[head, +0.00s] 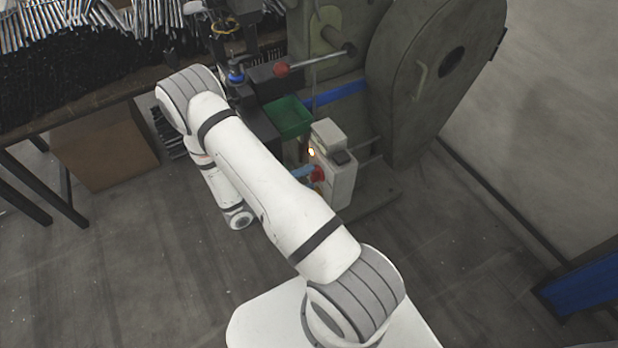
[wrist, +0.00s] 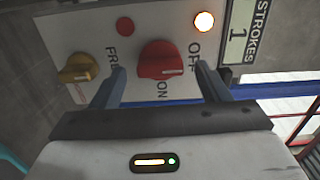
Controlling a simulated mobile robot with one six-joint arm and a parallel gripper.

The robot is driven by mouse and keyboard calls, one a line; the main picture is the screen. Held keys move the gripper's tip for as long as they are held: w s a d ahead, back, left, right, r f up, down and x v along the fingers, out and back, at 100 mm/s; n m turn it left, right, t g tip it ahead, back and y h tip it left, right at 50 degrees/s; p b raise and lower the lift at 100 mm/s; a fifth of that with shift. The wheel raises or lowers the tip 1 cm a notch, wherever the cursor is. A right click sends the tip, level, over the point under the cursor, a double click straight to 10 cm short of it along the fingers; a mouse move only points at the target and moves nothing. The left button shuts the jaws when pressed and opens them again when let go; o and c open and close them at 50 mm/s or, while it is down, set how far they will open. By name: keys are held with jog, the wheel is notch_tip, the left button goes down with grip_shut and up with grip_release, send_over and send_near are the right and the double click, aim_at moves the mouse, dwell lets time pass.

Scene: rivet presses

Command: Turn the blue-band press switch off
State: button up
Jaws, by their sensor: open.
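The press with the blue band (head: 340,94) stands at the upper middle of the head view, with a pale control box (head: 342,180) on its near side. The box's red rotary switch (head: 318,174) shows in the wrist view (wrist: 160,60), with OFF and ON labels beside it. I cannot tell for sure which label it points to. A lamp (wrist: 204,20) on the panel is lit. My gripper (wrist: 159,56) is open, with one blue finger on each side of the red switch; contact is not clear. My arm hides part of the box's surroundings in the head view.
A yellow knob (wrist: 77,68) and an unlit red lamp (wrist: 103,24) sit on the same panel, by a stroke counter (wrist: 238,33). A green bin (head: 289,117) and a red-balled lever (head: 281,69) are above the box. A cardboard box (head: 105,150) stands at left.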

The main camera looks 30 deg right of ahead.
jog(key=a, duration=0.6)
jog(key=shift+a+b, duration=0.25)
jog(key=shift+b, duration=0.05)
jog(key=shift+s, duration=0.1)
jog(key=s+a+r+n+y, duration=0.1)
jog(key=s+r+n+y, duration=0.3)
jog(key=r+n, duration=0.6)
jog(key=s+a+r+n+t+y, duration=0.1)
jog(key=s+r+n+y, duration=0.3)
jog(key=r+n+y, duration=0.4)
jog(key=s+a+r+n+t+y+p, duration=0.1)
jog(key=s+r+n+y, duration=0.3)
jog(key=r+n, duration=0.8)
jog(key=shift+a+n+y, duration=0.65)
jog(key=shift+n+y, duration=0.35)
jog(key=shift+n, duration=1.7)
